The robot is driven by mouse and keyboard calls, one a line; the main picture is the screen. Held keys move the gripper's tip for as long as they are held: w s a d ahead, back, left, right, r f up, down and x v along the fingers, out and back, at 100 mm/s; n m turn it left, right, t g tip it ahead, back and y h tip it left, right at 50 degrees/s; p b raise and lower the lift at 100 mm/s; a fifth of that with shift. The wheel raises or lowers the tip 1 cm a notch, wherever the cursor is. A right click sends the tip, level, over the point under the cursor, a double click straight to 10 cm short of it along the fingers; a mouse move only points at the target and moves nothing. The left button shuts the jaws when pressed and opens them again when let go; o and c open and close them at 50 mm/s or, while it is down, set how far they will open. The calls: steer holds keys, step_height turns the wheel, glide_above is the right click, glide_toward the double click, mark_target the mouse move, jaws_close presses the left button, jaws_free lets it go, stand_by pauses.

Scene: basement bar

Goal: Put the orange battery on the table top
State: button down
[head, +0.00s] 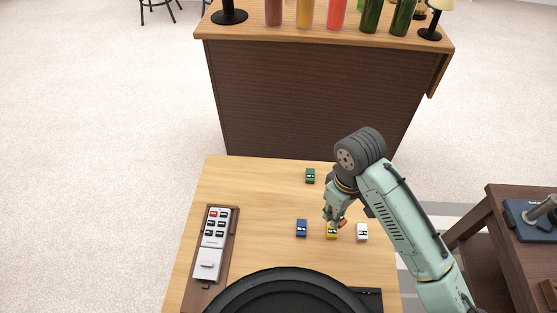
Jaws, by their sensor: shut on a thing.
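The orange battery (332,232) looks yellow-orange in the head view, a small block with dark markings on its face. My gripper (332,219) points down at it from above and is shut on it; the fingers hide its far end. The battery is at or very close to the wooden table top (260,185); I cannot tell whether it touches the wood. A small orange-red patch shows beside the fingers, and I cannot tell what it is.
A blue block (301,228) is close on the left, a white block (362,232) close on the right, and a green block (310,176) farther back. A bar counter (310,97) with bottles stands behind.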

steer(key=shift+w, duration=0.65)
steer(key=w+p, duration=0.1)
steer(key=w, duration=0.3)
steer(key=w+d+f+p, duration=0.1)
steer(key=w, duration=0.4)
steer(key=w+d+p, duration=0.1)
steer(key=w, duration=0.4)
steer(key=shift+w+d+f, duration=0.15)
steer(key=shift+w+d, duration=0.05)
steer(key=shift+w, duration=0.05)
steer(key=shift+w+f, duration=0.25)
steer(key=shift+f+p, duration=0.5)
steer(key=shift+f, duration=1.1)
steer(key=shift+f, duration=0.15)
steer(key=c, duration=1.4)
jaws_free()
step_height(320, 180, up, 12)
steer(key=shift+r+b, duration=0.2)
steer(key=shift+b, duration=0.75)
